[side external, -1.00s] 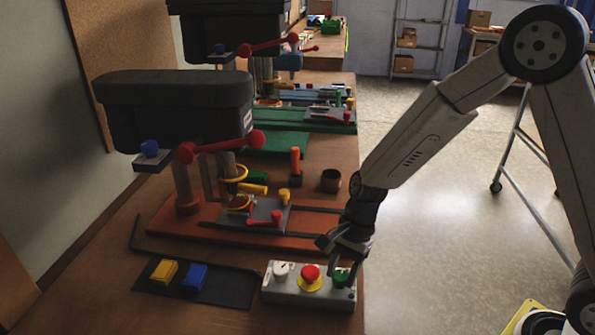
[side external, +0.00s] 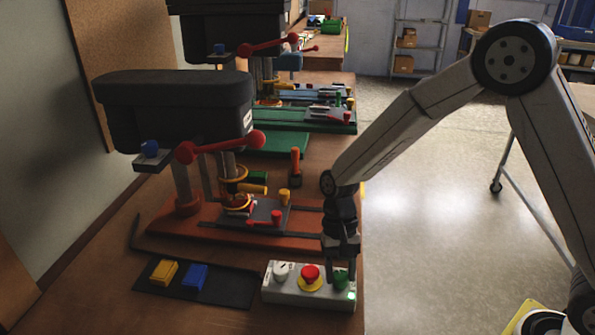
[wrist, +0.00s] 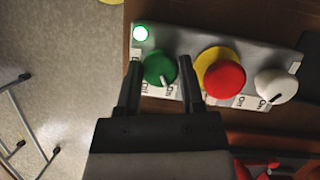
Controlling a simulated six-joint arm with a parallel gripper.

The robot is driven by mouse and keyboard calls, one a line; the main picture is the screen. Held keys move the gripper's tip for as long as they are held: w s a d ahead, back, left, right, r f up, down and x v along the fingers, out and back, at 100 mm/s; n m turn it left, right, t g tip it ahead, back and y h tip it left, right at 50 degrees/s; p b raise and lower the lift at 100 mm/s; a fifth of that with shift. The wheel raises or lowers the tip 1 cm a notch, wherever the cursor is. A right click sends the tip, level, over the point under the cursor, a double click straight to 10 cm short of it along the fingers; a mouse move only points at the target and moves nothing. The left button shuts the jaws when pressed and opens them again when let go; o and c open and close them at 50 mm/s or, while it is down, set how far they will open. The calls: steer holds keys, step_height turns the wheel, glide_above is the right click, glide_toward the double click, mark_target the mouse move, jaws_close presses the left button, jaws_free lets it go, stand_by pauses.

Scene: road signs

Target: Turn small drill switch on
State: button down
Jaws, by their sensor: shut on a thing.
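A grey control box (side external: 318,292) lies at the table's front edge; it also shows in the wrist view (wrist: 205,42). It carries a green knob (wrist: 160,68), a red button (wrist: 224,79) on a yellow ring, and a white knob (wrist: 276,86). A green lamp (wrist: 141,33) at the box's end glows. My gripper (wrist: 160,75) points down from above the box, shut on the green knob, with one finger on each side. The small drill (side external: 180,108) with a black head and red base stands behind the box.
A black mat (side external: 200,288) with a yellow block (side external: 164,272) and a blue block (side external: 194,277) lies left of the box. A second drill (side external: 232,35) stands farther back. Open floor (side external: 430,200) lies to the right.

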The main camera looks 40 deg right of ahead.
stand_by(0.4)
steer(key=shift+c, duration=1)
jaws_free()
